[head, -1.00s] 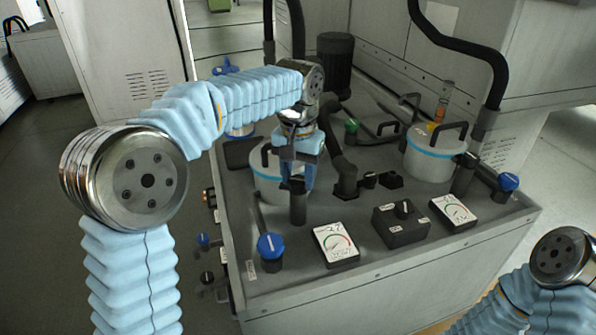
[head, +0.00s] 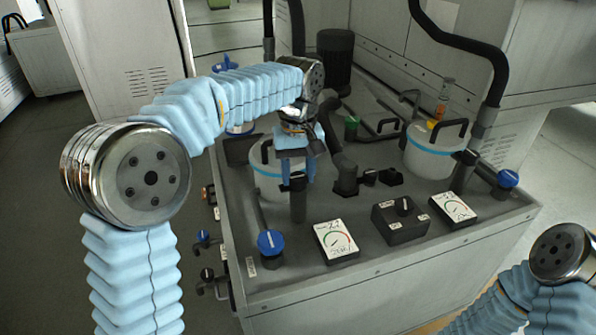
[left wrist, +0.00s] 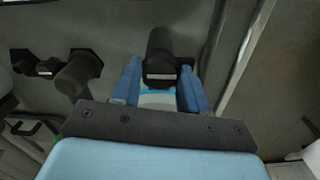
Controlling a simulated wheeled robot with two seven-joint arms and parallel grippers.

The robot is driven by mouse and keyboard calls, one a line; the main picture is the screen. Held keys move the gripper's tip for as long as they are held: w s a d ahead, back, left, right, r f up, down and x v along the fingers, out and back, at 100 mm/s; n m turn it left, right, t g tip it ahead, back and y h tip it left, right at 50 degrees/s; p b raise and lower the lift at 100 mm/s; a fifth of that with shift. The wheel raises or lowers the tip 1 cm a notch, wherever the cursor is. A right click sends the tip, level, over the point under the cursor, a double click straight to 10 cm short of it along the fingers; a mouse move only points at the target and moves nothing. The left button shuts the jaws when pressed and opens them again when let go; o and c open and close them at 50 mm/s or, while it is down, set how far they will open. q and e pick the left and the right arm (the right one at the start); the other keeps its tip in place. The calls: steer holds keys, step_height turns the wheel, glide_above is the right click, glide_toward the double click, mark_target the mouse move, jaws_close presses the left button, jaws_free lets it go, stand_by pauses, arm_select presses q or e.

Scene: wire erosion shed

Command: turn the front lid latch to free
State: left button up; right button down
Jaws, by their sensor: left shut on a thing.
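The front lid latch (head: 298,205) is a dark upright post with a black head, beside the front pot (head: 266,178), a pale canister with a blue band and a black handle. My left gripper (head: 297,181) comes down from above, its blue fingers on either side of the latch head. In the left wrist view the black latch head (left wrist: 160,58), with a small white mark, sits between the fingers (left wrist: 158,90). The gripper is shut on it. The exact contact is partly hidden. My right gripper is out of view; only part of that arm shows at lower right.
A second banded pot (head: 433,158) stands at the right of the bench. Two dial gauges (head: 335,241) (head: 454,209), a black switch box (head: 401,224) and blue-capped valves (head: 271,243) (head: 508,179) line the front. Thick black hoses (head: 480,50) rise behind.

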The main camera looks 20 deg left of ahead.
mark_target(298, 176)
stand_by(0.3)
arm_select(q)
steer(key=o, duration=1.1)
steer(key=shift+r, duration=6.95)
